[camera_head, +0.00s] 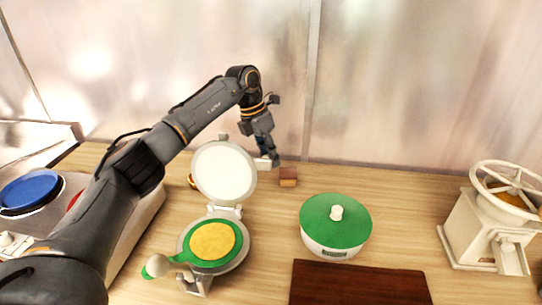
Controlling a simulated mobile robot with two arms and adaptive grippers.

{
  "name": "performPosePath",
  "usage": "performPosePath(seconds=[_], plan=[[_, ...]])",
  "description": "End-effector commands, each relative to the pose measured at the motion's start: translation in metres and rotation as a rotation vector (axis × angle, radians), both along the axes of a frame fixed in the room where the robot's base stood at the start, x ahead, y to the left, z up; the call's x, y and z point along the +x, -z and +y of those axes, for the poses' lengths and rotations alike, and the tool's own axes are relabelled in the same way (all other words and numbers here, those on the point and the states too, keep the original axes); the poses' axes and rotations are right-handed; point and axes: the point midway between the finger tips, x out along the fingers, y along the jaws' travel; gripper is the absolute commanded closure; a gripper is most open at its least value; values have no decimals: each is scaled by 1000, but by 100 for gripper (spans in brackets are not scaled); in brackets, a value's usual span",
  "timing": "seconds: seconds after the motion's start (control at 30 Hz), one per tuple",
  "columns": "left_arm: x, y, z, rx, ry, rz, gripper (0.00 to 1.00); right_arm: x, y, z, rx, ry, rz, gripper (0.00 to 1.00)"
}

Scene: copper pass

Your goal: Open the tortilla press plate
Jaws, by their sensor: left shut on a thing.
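The tortilla press stands on the counter with its round white upper plate (224,172) raised, close to upright, behind the lower plate (244,254). On the lower plate lie a green round sheet (213,265) and a yellow tortilla disc (213,241). A pale knob (155,266) sticks out at the front left of the press. My left gripper (269,159) is at the right edge of the raised plate, shut on a small pale tab there. The fingertips are small and partly hidden. My right gripper is not in view.
A small brown block (288,177) stands just right of my left gripper. A green-topped white container (336,222), a dark brown board (358,286) and a cream hand mill (484,230) are to the right. A cooker with a blue disc (31,192) is left.

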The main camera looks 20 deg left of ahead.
Motion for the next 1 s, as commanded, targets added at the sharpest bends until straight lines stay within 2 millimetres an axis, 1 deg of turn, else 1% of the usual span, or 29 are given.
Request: performPosePath(seconds=[0.03,0.2,0.23,0.37,0.87,1.0], plan=[[-2,11,12,24,-21,17,100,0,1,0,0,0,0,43],[-2,11,12,24,-22,16,100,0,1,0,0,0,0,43],[-2,11,12,24,-22,16,73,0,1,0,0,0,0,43],[-2,11,12,23,-22,15,47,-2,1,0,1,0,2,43],[-1,7,9,18,-14,9,47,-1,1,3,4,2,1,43],[-1,2,9,16,-13,6,47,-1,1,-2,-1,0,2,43]])
